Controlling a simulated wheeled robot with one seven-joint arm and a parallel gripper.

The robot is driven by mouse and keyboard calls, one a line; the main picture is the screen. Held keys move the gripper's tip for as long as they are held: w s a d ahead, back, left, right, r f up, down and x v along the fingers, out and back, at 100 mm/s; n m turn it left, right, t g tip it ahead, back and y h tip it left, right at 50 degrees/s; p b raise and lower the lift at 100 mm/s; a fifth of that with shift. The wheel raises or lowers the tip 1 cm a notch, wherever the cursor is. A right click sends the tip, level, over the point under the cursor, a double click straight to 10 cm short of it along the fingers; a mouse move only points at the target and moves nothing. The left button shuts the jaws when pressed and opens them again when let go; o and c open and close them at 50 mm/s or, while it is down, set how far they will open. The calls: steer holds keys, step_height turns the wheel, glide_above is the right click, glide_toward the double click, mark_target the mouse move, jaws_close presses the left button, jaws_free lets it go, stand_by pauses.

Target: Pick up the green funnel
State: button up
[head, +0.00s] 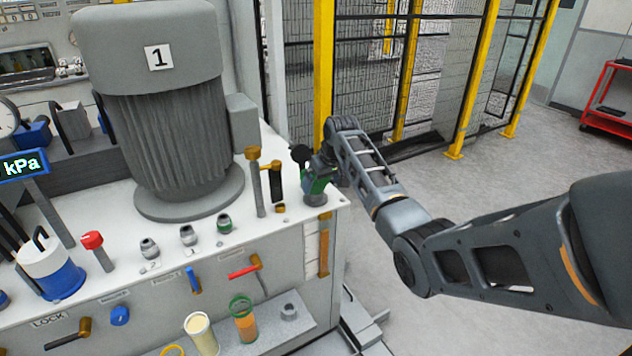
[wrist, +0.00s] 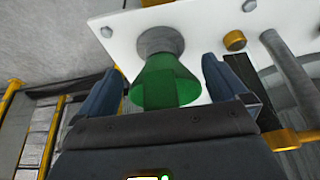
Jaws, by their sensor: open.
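The green funnel (wrist: 166,82) shows in the wrist view, with its wide end toward me and its narrow end at a round grey fitting (wrist: 160,41) on the white bench top. My gripper (wrist: 163,80) is open, with one blue-grey finger on each side of the funnel. A gap shows between the funnel and the right finger; the left finger is closer to it. In the head view the funnel (head: 314,184) is at the right corner of the bench, partly hidden by my gripper (head: 312,170).
A large grey motor marked 1 (head: 165,110) stands on the bench (head: 130,205). Yellow fence posts (head: 323,70) rise behind. Cups with yellow (head: 201,333) and orange (head: 245,322) contents stand on a lower shelf. Open floor lies right.

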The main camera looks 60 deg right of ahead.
jaws_close()
stand_by(0.9)
